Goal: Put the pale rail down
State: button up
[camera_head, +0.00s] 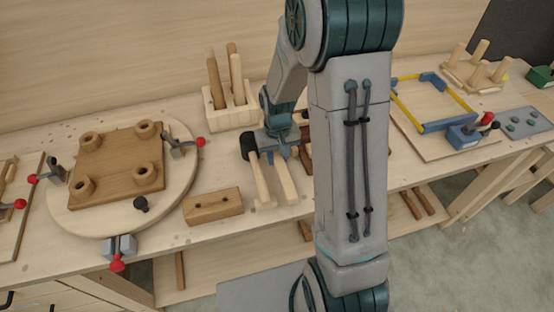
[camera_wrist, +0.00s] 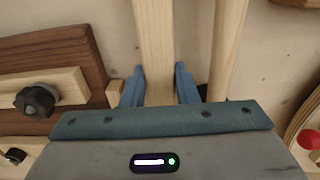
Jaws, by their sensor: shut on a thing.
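The pale rail (camera_wrist: 157,45) is a straight light wooden bar. My gripper (camera_wrist: 158,82) is shut on it, one blue finger on each side, and it runs up the wrist view out of the frame. In the head view the rail (camera_head: 287,183) points toward the bench's front edge below my gripper (camera_head: 281,150). I cannot tell whether it touches the bench top (camera_head: 230,170) or hangs just above it. Part of it is hidden under my gripper.
A black-headed mallet (camera_head: 261,183) lies close beside the rail. A brown block (camera_head: 213,206) and a round board (camera_head: 185,190) with a clamped brown seat (camera_head: 117,157) are to the left. A peg rack (camera_head: 229,114) stands behind. A dark walnut piece (camera_wrist: 55,50) is near in the wrist view.

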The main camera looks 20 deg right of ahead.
jog(key=shift+f, duration=1.25)
jog(key=shift+f, duration=0.2)
jog(key=o, duration=1.1)
jog(key=shift+c, duration=0.2)
